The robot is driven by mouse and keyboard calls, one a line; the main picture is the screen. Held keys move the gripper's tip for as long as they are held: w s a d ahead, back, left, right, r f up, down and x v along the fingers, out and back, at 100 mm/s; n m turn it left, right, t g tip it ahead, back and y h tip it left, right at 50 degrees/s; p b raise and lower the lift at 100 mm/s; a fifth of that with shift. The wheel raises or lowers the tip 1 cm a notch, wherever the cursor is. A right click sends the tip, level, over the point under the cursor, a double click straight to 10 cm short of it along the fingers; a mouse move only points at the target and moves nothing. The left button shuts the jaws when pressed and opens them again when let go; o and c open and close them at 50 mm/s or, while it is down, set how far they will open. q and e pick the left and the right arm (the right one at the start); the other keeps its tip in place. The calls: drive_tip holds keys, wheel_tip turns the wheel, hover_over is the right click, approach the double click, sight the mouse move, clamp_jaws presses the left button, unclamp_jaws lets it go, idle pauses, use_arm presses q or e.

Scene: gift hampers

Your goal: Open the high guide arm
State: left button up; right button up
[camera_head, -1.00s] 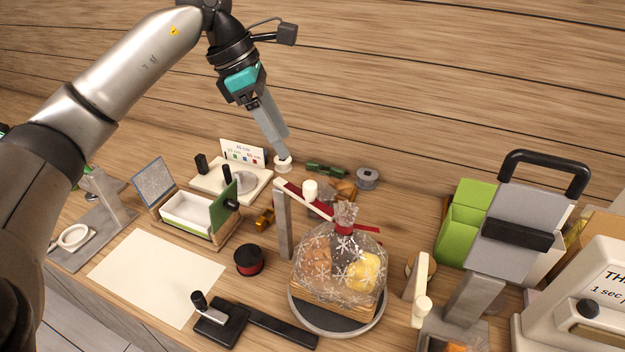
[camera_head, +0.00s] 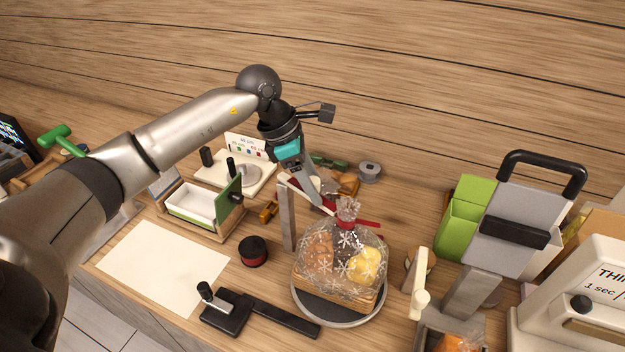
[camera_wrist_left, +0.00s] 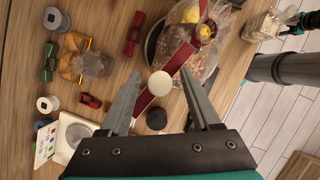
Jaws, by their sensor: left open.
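A grey post (camera_head: 287,215) stands behind and left of the filled clear gift bag (camera_head: 340,262). The high guide arm (camera_head: 320,205), a thin pale bar with red along it, reaches from the post's top across toward the bag's neck. In the left wrist view its white round knob (camera_wrist_left: 160,83) lies between my finger pads, with the red strip (camera_wrist_left: 180,52) running past it. My left gripper (camera_head: 313,198) is open, pointing down over the guide arm, and hides the knob in the head view. Contact cannot be told.
The bag sits on a round grey turntable (camera_head: 338,315). A second cream post with a knob (camera_head: 421,300) stands to its right. A black-and-red spool (camera_head: 253,251) and black handled tool (camera_head: 230,312) lie in front left. A grey press (camera_head: 497,235) stands right.

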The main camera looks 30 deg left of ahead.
use_arm(q)
drive_tip(key=shift+c, duration=0.4)
clamp_jaws()
idle(0.9)
